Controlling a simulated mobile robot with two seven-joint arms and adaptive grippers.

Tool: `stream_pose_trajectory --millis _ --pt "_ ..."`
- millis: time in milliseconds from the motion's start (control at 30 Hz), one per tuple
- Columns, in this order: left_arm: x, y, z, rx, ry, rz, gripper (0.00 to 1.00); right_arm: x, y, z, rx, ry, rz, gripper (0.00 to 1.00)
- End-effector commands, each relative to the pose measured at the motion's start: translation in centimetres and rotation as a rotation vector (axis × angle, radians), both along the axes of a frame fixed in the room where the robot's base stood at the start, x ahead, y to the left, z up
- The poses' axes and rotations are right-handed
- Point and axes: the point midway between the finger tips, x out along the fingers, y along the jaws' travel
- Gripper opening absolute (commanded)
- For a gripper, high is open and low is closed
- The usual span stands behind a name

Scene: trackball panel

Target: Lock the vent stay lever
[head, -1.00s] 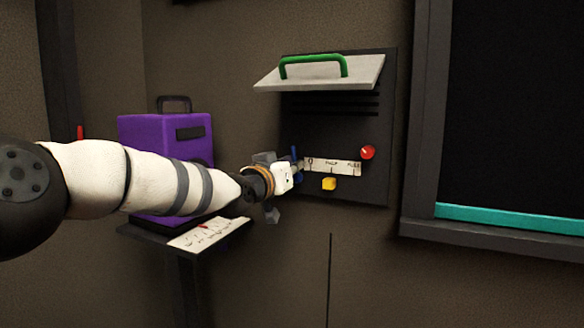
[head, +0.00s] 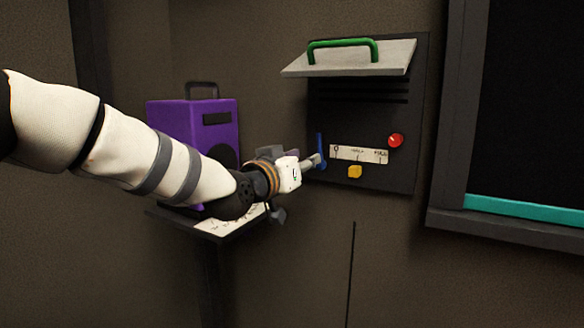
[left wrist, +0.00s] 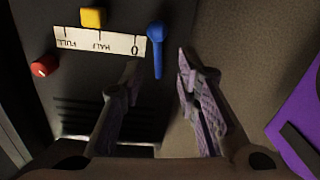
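The blue lever (head: 320,148) hangs upright on the dark vent panel (head: 400,178), at the 0 end of a white scale (head: 345,153) marked HALF and FULL. My left gripper (head: 317,161) is at the lever in the head view. In the left wrist view, which shows the panel upside down, its two fingers (left wrist: 160,82) are spread with a gap between them. The blue lever (left wrist: 156,48) lies in line with that gap, and contact cannot be told. A yellow block (head: 355,172) sits below the scale and a red knob (head: 396,140) at its FULL end. My right gripper is not in view.
A tilted pale flap (head: 350,65) with a green handle (head: 342,45) juts out above the vent slots. A purple box (head: 185,122) stands on a small shelf with a paper (head: 225,228), behind my left arm. A dark framed window (head: 520,100) is at the right.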

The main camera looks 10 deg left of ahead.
Motion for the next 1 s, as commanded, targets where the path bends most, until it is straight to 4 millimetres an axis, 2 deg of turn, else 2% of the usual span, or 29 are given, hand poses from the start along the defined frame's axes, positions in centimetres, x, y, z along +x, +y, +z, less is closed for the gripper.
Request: stream_pose_trajectory --millis 100,300,600,667,733,767,867,900,967,1000 --pt "-2.4 1.0 0.0 0.0 0.002 0.0 0.29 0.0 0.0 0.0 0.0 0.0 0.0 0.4" --pt "-4.8 1.9 -0.2 0.001 0.004 0.0 0.29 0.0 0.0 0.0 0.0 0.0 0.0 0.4" --pt "-5.1 2.0 -0.2 0.002 0.005 0.0 0.29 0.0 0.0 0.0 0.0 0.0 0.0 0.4" --pt "-5.2 2.0 -0.8 0.003 0.017 -0.001 0.29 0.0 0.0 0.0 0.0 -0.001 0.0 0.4" --pt "-5.6 2.1 -3.5 0.013 0.071 0.0 0.29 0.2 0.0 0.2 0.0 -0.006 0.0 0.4" --pt "-5.9 2.2 -5.5 0.021 0.111 0.0 0.29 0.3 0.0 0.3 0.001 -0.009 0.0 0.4" --pt "-8.4 2.8 -14.2 0.052 0.294 0.005 0.29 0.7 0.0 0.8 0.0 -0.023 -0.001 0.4" --pt "-10.0 3.1 -18.0 0.067 0.377 0.007 0.29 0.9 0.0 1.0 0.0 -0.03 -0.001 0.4" --pt "-12.9 3.9 -23.2 0.087 0.499 0.014 0.29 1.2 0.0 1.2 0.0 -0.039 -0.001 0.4" --pt "-15.1 4.3 -26.5 0.102 0.581 0.019 0.29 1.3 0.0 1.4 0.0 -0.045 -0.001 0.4"
